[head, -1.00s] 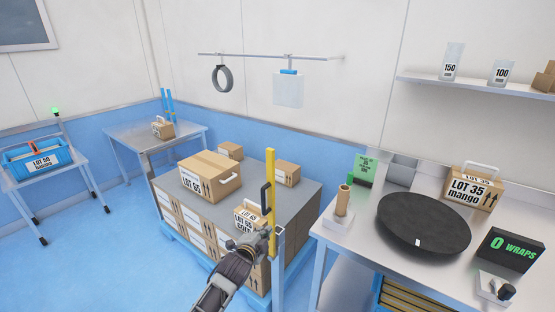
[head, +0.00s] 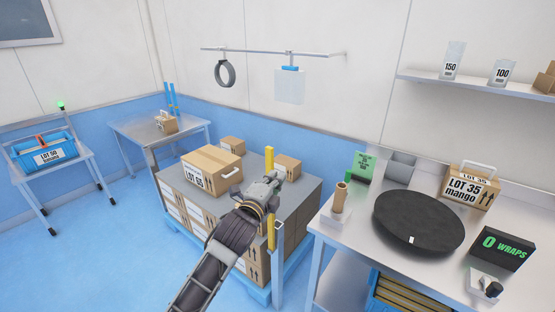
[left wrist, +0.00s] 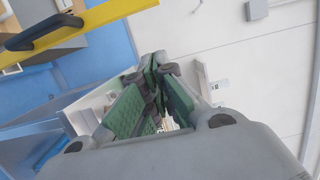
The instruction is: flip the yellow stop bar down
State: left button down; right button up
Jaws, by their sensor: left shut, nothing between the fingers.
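The yellow stop bar (head: 270,158) stands upright at the front corner of the box-stacked pallet in the head view. My left gripper (head: 277,174) is in front of its upper half and hides its middle; its lower part shows below the gripper. In the left wrist view the yellow bar (left wrist: 112,13) crosses the upper left corner, with a black handle (left wrist: 45,31) on it. My left gripper's green-padded fingers (left wrist: 150,95) are shut and empty, apart from the bar in that view. My right gripper is not in view.
A box marked LOT 65 (head: 212,165) and smaller cartons sit on the grey pallet top (head: 305,192). At the right is a steel bench with a black turntable (head: 418,222), a brown roll (head: 340,197) and a LOT 35 mango box (head: 469,188).

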pick_arm(q)
jog(key=w+p, duration=0.3)
jog(key=w, duration=0.8)
jog(key=shift+w+d, duration=0.25)
jog(key=shift+w, duration=0.05)
dwell(0.7)
jog(key=shift+w+a, duration=0.1)
jog(key=shift+w, duration=0.05)
dwell(0.3)
